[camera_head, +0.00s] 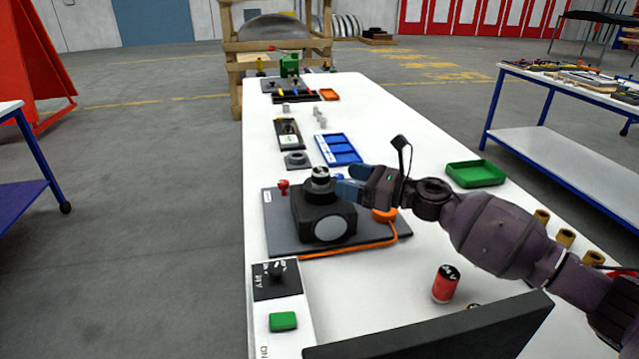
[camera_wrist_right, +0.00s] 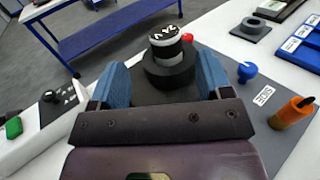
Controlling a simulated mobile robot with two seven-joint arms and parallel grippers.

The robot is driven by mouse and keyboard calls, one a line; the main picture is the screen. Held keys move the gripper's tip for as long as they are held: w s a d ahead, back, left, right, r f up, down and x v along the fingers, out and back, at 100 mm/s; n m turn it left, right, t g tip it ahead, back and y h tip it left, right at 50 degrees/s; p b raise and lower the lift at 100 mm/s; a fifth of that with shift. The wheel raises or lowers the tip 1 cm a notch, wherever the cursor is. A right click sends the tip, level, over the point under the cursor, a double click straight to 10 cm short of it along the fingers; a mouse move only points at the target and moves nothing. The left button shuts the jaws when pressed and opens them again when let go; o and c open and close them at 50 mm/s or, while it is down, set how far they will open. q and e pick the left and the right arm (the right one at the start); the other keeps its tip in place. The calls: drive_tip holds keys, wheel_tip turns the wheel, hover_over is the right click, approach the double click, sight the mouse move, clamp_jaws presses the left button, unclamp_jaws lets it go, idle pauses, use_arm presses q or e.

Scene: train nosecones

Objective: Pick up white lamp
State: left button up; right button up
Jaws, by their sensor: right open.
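The white lamp (camera_head: 321,173) is a small light cylinder with a black band or top lettered 24V. It stands upright in the top of a black housing (camera_head: 322,212) with a pale round face. It also shows in the right wrist view (camera_wrist_right: 165,44). My right gripper (camera_head: 350,182) comes in from the right, beside the lamp. In the right wrist view its blue fingers (camera_wrist_right: 160,62) are open, one on each side of the lamp and its black collar, with nothing clamped. Contact cannot be told. My left gripper is not in view.
The housing sits on a dark board (camera_head: 283,238) with a red knob (camera_head: 283,186) and orange cable (camera_head: 360,244). A red cylinder (camera_head: 446,284) stands on the table nearby. A green tray (camera_head: 475,174), blue tray (camera_head: 338,149) and a switch box (camera_head: 282,319) are around it.

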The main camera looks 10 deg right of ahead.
sight(326, 171)
drive_tip(key=x, duration=0.6)
drive_tip(key=shift+w+d+f, duration=0.15)
drive_tip(key=shift+w+d, duration=0.05)
drive_tip(key=shift+w+a, duration=0.15)
drive_tip(key=shift+a, duration=0.1)
drive_tip(key=c, duration=1.1)
drive_tip(key=shift+o, duration=0.2)
drive_tip(key=shift+r, duration=0.6)
wheel_tip(326, 171, up, 8)
drive_tip(key=shift+f+p, duration=0.2)
drive_tip(key=shift+p, duration=0.65)
wheel_tip(326, 171, up, 11)
drive_tip(key=p, duration=0.2)
drive_tip(key=shift+r, duration=0.15)
